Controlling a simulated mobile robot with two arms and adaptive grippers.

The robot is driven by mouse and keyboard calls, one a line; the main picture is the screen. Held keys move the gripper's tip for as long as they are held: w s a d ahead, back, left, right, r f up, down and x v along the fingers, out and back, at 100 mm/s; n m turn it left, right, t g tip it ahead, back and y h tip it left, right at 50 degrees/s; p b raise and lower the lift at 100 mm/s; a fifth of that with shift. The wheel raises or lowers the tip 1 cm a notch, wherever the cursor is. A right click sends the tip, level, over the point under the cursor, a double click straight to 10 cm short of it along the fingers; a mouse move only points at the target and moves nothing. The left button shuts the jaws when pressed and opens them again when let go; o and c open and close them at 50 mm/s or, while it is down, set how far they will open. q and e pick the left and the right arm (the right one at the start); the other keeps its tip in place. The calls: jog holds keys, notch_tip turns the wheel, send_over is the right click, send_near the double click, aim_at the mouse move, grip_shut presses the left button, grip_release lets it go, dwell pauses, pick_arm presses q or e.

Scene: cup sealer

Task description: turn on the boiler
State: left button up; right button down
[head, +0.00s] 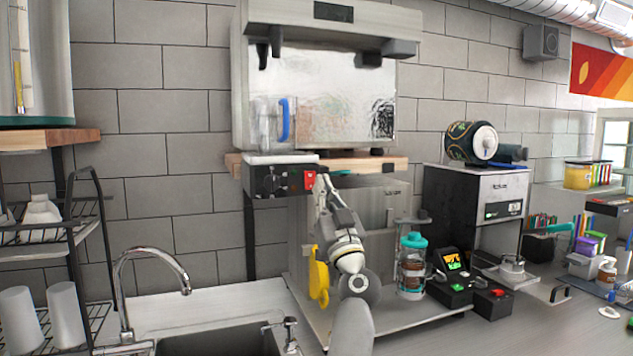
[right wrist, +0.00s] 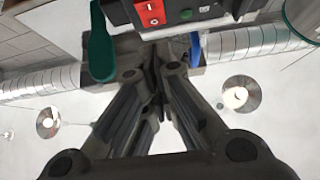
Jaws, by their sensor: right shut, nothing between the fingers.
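The boiler (head: 340,85) is a large stainless steel box on the wall shelf in the head view. Below its front is a dark control panel (head: 270,181) with a red switch (head: 309,180) at its right end. My right gripper (head: 322,184) is shut and empty, right beside the red switch. In the right wrist view, the red switch (right wrist: 152,12) sits just above my closed fingertips (right wrist: 157,62). I cannot tell whether they touch it. My left gripper is not in view.
A sink (head: 220,340) with a chrome faucet (head: 150,255) is at the lower left. A drying rack (head: 85,255) with cups stands at far left. A teal-lidded jar (head: 411,268) stands right of my arm. A black-and-steel machine (head: 480,205) stands farther right.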

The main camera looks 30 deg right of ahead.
aim_at(310, 175)
jog(key=shift+w+d+f, duration=0.15)
jog(key=shift+w, duration=0.45)
jog(key=shift+w+d+f, duration=0.1)
jog(key=shift+w+d, duration=0.05)
jog(key=shift+w, duration=0.45)
jog(key=shift+w+d+f, duration=0.15)
jog(key=shift+w, duration=0.45)
jog(key=b, duration=0.4)
jog(key=shift+w+f+t+b, duration=0.25)
jog(key=shift+f+t+b, duration=0.05)
jog(key=shift+f+b, duration=0.05)
jog(key=shift+w+r, duration=0.1)
jog(key=shift+r, duration=0.25)
